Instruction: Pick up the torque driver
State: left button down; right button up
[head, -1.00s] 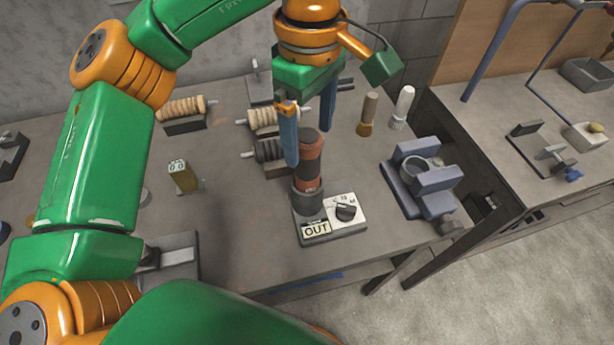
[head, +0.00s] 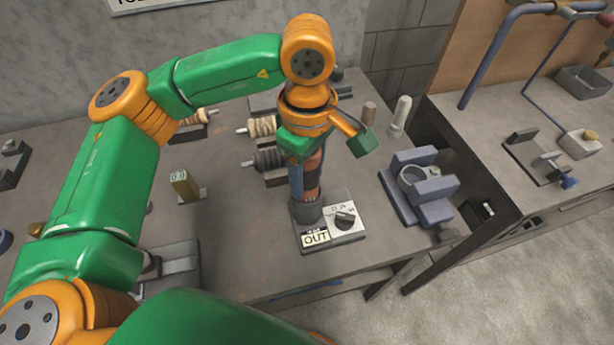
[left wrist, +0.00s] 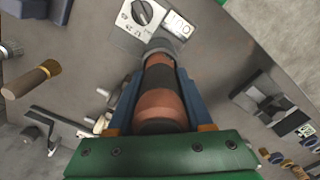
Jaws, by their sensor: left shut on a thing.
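The torque driver (head: 314,172) has a red-brown handle with a dark band. It stands upright in a dark round holder (head: 308,213) beside a white dial plate and a label reading "OUT". My left gripper (head: 305,182) has come down around the handle with its blue fingers, and the hand hides the driver's top. In the left wrist view the driver (left wrist: 161,95) lies between the two fingers (left wrist: 158,100), which are shut on it. Its lower end still meets the holder. My right gripper is not in view.
A blue-grey clamp block (head: 420,190) stands to the right of the holder. A small display block (head: 183,186) is to the left. The bench in front of that block is mostly clear.

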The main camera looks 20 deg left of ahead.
pick_arm(q)
jog(key=shift+r, duration=0.1)
notch_tip(320, 180, up, 10)
dwell(0.4)
dwell(1.9)
